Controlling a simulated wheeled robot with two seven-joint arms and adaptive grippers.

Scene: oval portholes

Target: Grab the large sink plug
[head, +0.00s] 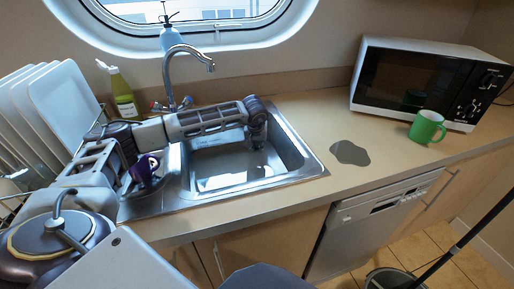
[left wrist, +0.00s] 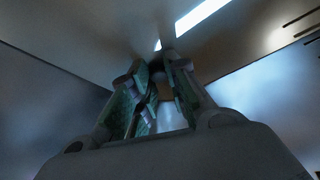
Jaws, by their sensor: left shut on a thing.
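My left gripper (head: 257,138) points down into the right rear part of the large steel sink basin (head: 290,152). Its arm reaches across the sink from the left. In the left wrist view, the fingers (left wrist: 158,85) are closed together around something small inside the dim basin. I take the held thing to be the large sink plug, but the fingers hide most of it and its shape is unclear. In the head view the gripper hides the plug. My right gripper is not in view.
The tap (head: 172,75) arches behind the sink. A purple mug (head: 146,168) stands at the small left basin. A dish rack with white plates (head: 63,100) is at left. A grey puddle-like patch (head: 349,152), a green mug (head: 427,127) and a microwave (head: 420,85) are at right.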

